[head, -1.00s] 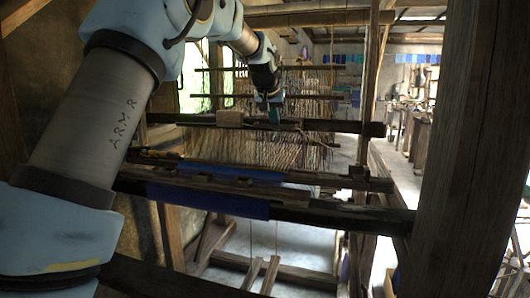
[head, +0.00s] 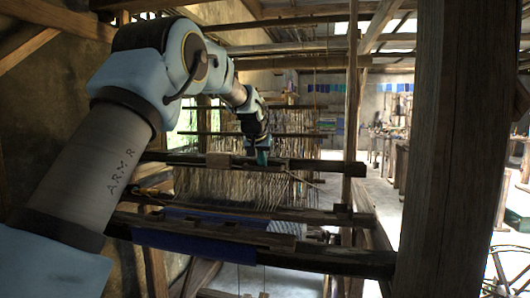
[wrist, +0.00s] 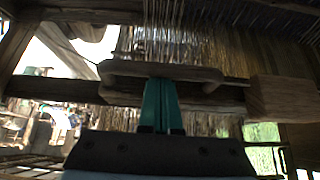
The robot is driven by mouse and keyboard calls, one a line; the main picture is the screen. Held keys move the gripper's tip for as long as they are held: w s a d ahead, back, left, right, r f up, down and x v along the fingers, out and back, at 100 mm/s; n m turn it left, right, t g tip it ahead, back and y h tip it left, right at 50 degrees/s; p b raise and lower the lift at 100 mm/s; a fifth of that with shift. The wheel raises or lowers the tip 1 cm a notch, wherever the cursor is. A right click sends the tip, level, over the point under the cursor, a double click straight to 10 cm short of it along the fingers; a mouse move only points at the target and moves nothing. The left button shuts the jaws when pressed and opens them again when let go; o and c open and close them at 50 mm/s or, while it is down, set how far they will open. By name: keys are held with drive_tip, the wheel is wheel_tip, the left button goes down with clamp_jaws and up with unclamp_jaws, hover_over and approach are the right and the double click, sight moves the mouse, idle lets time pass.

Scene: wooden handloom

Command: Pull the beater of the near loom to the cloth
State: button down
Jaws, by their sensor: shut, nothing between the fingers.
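Blue cloth (head: 185,243) wraps the front beam, nearer to me and lower than the beater. A blue-and-white patterned piece (head: 287,229) shows at the cloth's right. The block also shows there at right (wrist: 287,97).
Pale warp threads (head: 235,187) hang below the beater. A thick wooden post (head: 447,150) stands close at the right. The front beam (head: 340,262) crosses low before me. Open floor lies right of the loom, with more wooden furniture farther back.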

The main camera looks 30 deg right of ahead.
drive_tip(key=w+d+p, duration=0.1)
drive_tip(key=p, duration=0.1)
drive_tip(key=w+d+p, duration=0.1)
drive_tip(key=p, duration=0.1)
drive_tip(key=shift+w+f, duration=0.2)
drive_tip(key=shift+f, duration=0.15)
drive_tip(key=shift+w+d+f+p, duration=0.1)
drive_tip(key=shift+w+d+p, duration=0.45)
drive_tip(key=shift+p, duration=0.15)
wheel_tip(320, 180, up, 8)
drive_tip(key=p, duration=0.5)
drive_tip(key=shift+f+p, duration=0.2)
drive_tip(key=shift+p, duration=0.1)
drive_tip(key=shift+f, duration=0.1)
drive_tip(key=shift+w, duration=0.1)
